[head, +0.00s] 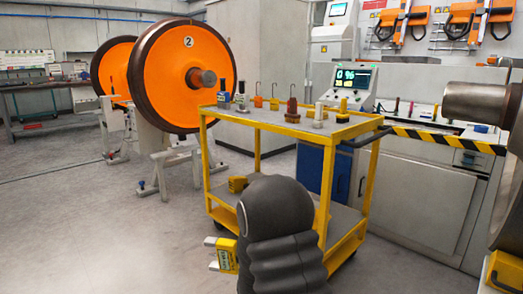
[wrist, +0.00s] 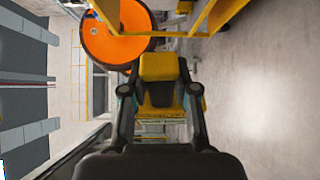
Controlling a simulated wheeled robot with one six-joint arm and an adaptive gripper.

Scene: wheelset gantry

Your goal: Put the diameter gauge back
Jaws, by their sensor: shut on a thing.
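My gripper (wrist: 160,90) is shut on a yellow and dark block-like tool, which I take to be the diameter gauge (wrist: 160,67). The gauge sits between the two dark fingers in the wrist view. In the head view a yellow labelled body (head: 227,256) with pale ends shows left of my dark arm, in front of the cart; the arm hides the rest. A yellow cart (head: 292,126) stands just beyond, with several small tools on its top shelf. I cannot tell which place belongs to the gauge.
An orange wheelset marked 2 (head: 188,75) stands behind the cart on the left. Floor at left is clear.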

